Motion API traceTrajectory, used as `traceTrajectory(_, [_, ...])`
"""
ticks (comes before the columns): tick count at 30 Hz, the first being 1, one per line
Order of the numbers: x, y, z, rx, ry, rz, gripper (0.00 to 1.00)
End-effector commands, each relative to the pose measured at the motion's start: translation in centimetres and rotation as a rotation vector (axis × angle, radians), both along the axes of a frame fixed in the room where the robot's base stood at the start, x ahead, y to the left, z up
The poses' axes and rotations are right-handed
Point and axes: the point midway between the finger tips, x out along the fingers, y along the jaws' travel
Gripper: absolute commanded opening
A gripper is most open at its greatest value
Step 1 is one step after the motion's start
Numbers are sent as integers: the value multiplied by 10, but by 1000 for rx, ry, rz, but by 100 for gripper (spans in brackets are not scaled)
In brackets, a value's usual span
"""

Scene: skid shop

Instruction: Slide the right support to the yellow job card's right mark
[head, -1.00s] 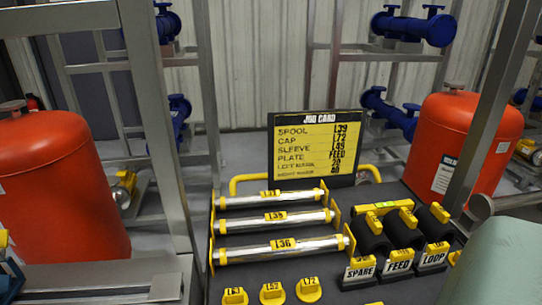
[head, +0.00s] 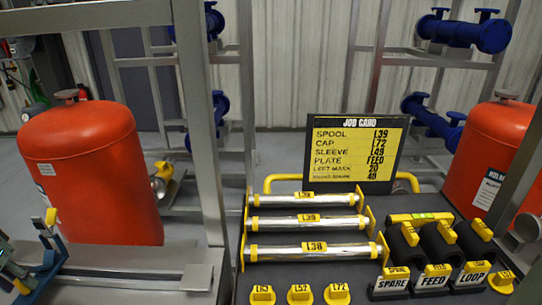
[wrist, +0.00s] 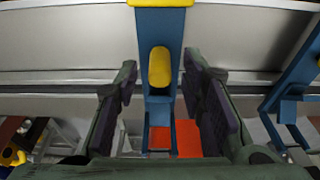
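The yellow job card (head: 357,152) stands upright behind the spool rack; its left mark reads 20 and its right mark seems to read 40. A blue support (head: 47,250) with a yellow top is at the lower left of the head view, by a metal rail. In the wrist view, a blue support (wrist: 158,106) with a yellow knob stands between the fingers of my gripper (wrist: 160,78). The fingers are apart, with gaps visible on both sides. Another blue support (wrist: 291,92) is at the right. I cannot tell which is the right support.
The metal rail (head: 140,279) runs along the lower left. Grey frame posts (head: 197,120) rise beside it. Red tanks (head: 84,175) stand at both sides. Labelled spools (head: 310,250), yellow caps (head: 299,294) and black sleeves (head: 440,246) lie on the dark bench.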

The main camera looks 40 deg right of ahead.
Motion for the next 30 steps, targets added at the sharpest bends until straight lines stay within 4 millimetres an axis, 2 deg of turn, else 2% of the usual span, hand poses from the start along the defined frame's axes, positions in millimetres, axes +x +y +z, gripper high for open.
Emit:
traceTrajectory(18, [0,0,47,1,-1,0,37])
traceTrajectory(30, [0,0,49,1,1,0,37])
